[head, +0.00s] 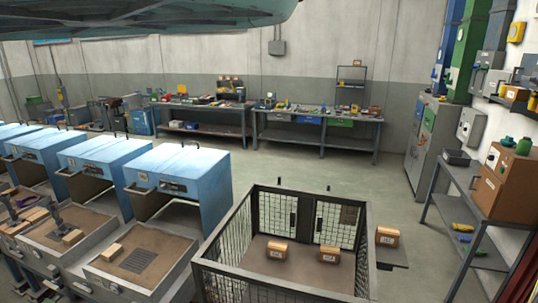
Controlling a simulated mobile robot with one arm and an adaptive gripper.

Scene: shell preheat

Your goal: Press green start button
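I cannot make out a green start button anywhere in the head view. A row of blue box-shaped units (181,166) with dark handles runs along the left, with open undersides and shallow trays in front. The nearest tray (108,284) holds a tan block (113,251) and a dark grate (138,260). The tray beside it holds another tan block and a dark upright object. Small controls on the units are too small to tell. My gripper is not visible.
A black mesh-walled cage (229,236) stands front centre with brown boxes (277,250) inside. Workbenches (316,119) line the back wall. A grey cabinet (431,140) and a shelf table (456,179) stand right. Green and blue wall boxes (466,50) hang upper right. Mid-floor is clear.

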